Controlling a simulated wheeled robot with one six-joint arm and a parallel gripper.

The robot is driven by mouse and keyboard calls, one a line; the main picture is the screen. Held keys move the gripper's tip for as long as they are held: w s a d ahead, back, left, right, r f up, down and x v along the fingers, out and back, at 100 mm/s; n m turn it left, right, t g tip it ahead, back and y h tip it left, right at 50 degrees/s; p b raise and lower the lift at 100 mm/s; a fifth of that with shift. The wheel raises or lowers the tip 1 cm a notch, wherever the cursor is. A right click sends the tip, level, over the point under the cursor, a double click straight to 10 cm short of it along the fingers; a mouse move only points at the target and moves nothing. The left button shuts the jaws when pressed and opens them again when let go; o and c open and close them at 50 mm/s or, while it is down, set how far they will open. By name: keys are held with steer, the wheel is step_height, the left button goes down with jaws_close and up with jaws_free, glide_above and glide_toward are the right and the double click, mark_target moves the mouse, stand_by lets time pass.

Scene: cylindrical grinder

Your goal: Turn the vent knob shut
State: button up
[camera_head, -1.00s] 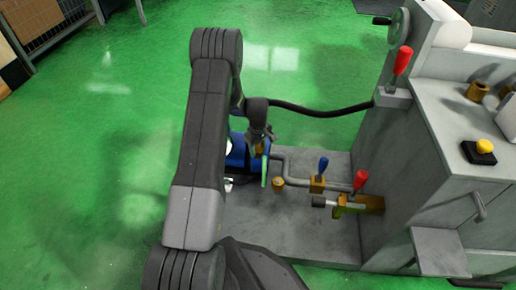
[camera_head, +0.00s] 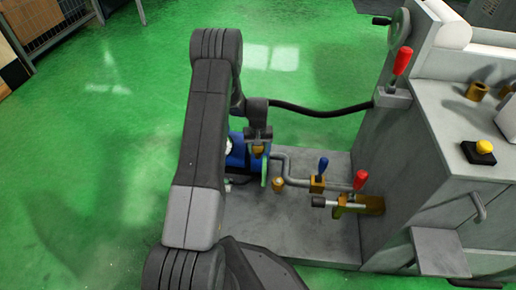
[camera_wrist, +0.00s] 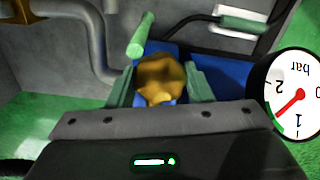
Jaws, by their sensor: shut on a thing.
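The vent knob (camera_wrist: 160,78) is a round, lobed brass knob on the blue vessel. In the wrist view it sits between the two greenish fingers of my gripper (camera_wrist: 160,88), which are shut on its sides. In the head view my gripper (camera_head: 258,148) points down over the blue vessel (camera_head: 236,156), with a bit of brass showing at its tips. The gripper and arm hide part of the vessel. How far the knob is turned cannot be read.
A pressure gauge (camera_wrist: 290,92) marked bar is right of the gripper. A green rod (camera_wrist: 140,35) stands close by the knob. A grey pipe (camera_head: 297,180) leads to a blue-handled valve (camera_head: 322,168) and a red-handled valve (camera_head: 359,181). The grey machine (camera_head: 440,150) stands right.

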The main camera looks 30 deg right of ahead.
mark_target(258, 148)
steer(key=m, duration=0.5)
steer(key=shift+m, duration=2.6)
steer(key=o, duration=1)
steer(key=shift+r, duration=0.1)
step_height(258, 148, up, 14)
steer(key=p, duration=0.4)
steer(key=shift+f, duration=0.25)
